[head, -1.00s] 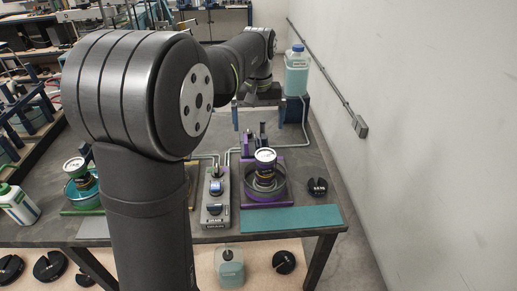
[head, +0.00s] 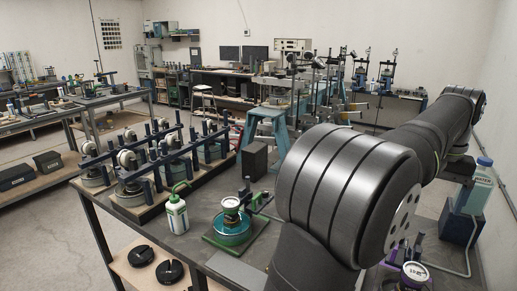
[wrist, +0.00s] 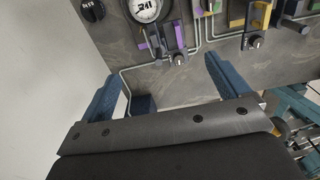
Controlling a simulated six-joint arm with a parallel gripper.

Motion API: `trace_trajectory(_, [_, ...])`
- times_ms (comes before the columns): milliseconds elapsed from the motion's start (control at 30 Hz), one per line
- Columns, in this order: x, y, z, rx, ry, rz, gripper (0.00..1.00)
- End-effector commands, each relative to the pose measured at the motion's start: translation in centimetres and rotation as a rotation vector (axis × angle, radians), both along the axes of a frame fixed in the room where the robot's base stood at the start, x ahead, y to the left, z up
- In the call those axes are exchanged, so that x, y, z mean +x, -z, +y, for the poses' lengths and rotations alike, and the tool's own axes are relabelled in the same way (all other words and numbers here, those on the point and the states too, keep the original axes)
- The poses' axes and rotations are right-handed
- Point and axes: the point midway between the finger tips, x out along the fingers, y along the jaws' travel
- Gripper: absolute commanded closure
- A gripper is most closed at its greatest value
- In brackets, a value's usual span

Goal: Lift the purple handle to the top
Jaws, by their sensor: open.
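My gripper (wrist: 165,68) is open and empty in the wrist view, its two blue fingers spread above the bench. Past the fingertips stands a dark block with a purple bar (wrist: 180,35), and a purple piece (wrist: 142,45) lies just left of it. I cannot tell which of these is the purple handle. A white round dial (wrist: 145,9) is beside them at the top edge. In the head view, only part of the purple-based unit (head: 405,280) shows at the bottom right, behind my arm. My gripper cannot be made out there.
A green-based unit (head: 232,228) and a white bottle with a green spout (head: 176,213) stand left of my arm. A jug with a blue cap (head: 481,185) stands at the right. Grey pipes (wrist: 160,62) run over the bench between the fingers. A wall bounds the left in the wrist view.

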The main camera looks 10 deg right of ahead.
Motion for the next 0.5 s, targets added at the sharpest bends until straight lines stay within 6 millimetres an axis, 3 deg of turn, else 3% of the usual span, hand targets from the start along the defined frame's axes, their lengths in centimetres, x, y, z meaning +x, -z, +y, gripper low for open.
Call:
trace_trajectory(33, [0.4,-0.1,0.0,-0.001,-0.002,-0.001,0.18])
trace_trajectory(200, [3.8,-1.2,0.7,-0.001,-0.005,-0.001,0.51])
trace_trajectory(300, [4.4,-1.2,0.9,-0.001,0.000,-0.001,0.67])
trace_trajectory(500, [4.2,1.7,0.9,0.002,0.000,0.001,0.67])
